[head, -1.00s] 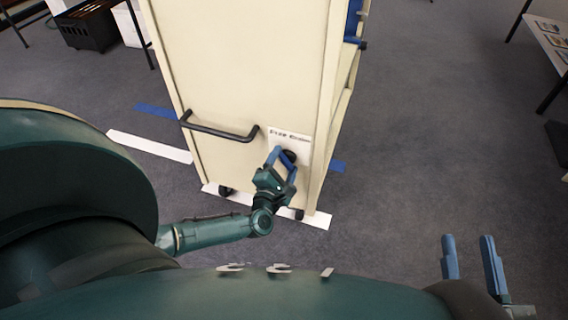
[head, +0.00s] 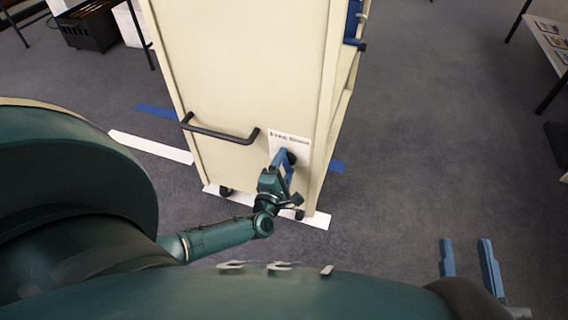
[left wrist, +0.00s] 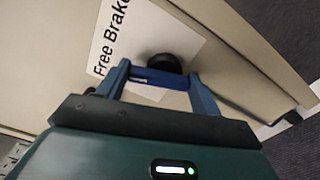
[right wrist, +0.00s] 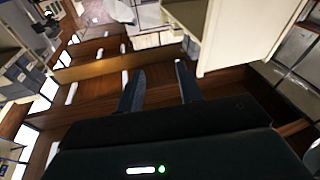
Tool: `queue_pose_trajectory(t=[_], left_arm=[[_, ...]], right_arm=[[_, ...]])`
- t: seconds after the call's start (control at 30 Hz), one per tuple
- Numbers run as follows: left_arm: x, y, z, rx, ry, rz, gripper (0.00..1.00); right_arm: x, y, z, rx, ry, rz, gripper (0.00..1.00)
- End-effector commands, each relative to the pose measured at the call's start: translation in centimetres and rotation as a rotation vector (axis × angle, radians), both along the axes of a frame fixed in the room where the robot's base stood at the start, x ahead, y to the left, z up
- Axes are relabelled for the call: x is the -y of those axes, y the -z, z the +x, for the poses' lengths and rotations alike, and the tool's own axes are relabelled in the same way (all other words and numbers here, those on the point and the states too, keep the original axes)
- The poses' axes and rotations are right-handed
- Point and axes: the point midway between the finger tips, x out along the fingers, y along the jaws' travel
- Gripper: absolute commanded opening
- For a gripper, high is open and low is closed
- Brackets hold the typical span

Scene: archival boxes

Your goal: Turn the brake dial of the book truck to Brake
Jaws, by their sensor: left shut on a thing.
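The cream book truck (head: 235,70) stands ahead, its end panel facing me. The brake dial (head: 291,157) is a dark round knob low on that panel, over a white label (head: 300,142). In the left wrist view the label (left wrist: 107,45) reads "Free Brake", beside the dark dial (left wrist: 162,62). My left gripper (head: 281,157) is at the dial; in its wrist view its fingers (left wrist: 158,80) hold a blue bar in front of the knob. Which word the dial points to cannot be told. My right gripper (head: 468,250) is open and empty, away to the right.
A black bar handle (head: 220,133) sits left of the dial on the panel. White tape (head: 150,147) and blue tape (head: 155,111) mark the grey carpet. A table (head: 548,45) stands at the right; the floor between is clear.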

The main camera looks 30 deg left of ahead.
Motion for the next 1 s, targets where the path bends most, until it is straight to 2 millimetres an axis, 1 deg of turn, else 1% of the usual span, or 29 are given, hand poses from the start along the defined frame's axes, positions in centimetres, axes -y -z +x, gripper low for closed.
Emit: queue_pose_trajectory(t=[0.1,0.3,0.6,0.8,1.0], left_arm=[[0.15,-0.18,0.06,-0.027,-0.001,0.108,0.43],[0.23,-0.07,0.09,-0.072,-0.001,0.293,0.43],[0.39,0.09,0.14,-0.137,0.0,0.563,0.43],[0.49,0.21,0.17,-0.172,0.002,0.71,0.43],[0.51,0.3,0.19,-0.196,0.002,0.815,0.43]], right_arm=[[0.19,0.27,-0.02,-0.012,0.009,-0.02,0.36],[0.28,-0.11,-0.03,-0.001,0.013,-0.035,0.36],[0.31,0.11,-0.17,-0.01,0.02,-0.058,0.36],[0.36,0.2,-0.37,-0.014,0.023,-0.071,0.36],[0.4,0.48,-0.37,-0.018,0.026,-0.078,0.36]])
